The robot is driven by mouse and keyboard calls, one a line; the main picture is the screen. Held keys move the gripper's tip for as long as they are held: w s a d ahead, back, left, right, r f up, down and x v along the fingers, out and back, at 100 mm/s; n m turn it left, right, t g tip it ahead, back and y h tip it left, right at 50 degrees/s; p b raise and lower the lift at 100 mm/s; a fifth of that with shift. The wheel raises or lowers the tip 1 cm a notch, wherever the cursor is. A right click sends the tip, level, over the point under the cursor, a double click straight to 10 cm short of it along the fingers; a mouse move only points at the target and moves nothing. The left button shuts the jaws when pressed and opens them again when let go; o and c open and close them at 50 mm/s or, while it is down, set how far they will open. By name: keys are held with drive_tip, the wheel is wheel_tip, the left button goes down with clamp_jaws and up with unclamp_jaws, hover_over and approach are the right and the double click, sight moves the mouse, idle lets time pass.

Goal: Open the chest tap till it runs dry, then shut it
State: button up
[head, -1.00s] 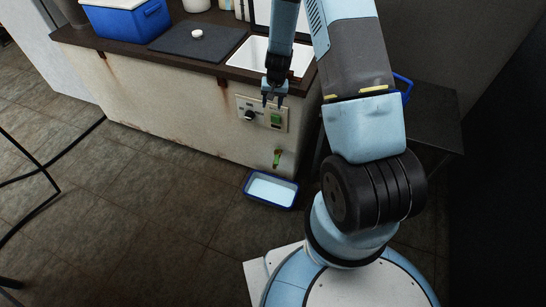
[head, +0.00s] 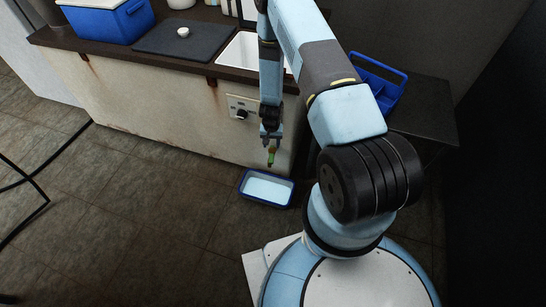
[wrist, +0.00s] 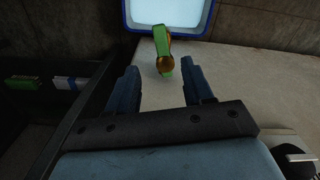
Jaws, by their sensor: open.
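The chest tap is a brass tap with a green lever (head: 271,157), low on the front of the pale chest (head: 150,110). In the wrist view the tap (wrist: 163,48) shows its green lever over a brass body. My gripper (head: 270,137) is open and just above the tap in the head view. In the wrist view its two fingers (wrist: 160,80) are spread, with the tap beyond the tips and between their lines. I see no contact. A blue tray (head: 266,200) with pale liquid or a pale bottom lies on the floor under the tap; its rim also shows in the wrist view (wrist: 128,22).
The dark worktop bears a blue cooler (head: 105,22) and a black mat (head: 170,40). A blue caddy (head: 377,84) stands on a dark side table. Floor at left holds black cables.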

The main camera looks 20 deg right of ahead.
sight(272, 159)
wheel_tip(272, 159, down, 11)
drive_tip(key=shift+f, duration=0.2)
idle(0.3)
drive_tip(key=shift+c, duration=0.4)
clamp_jaws()
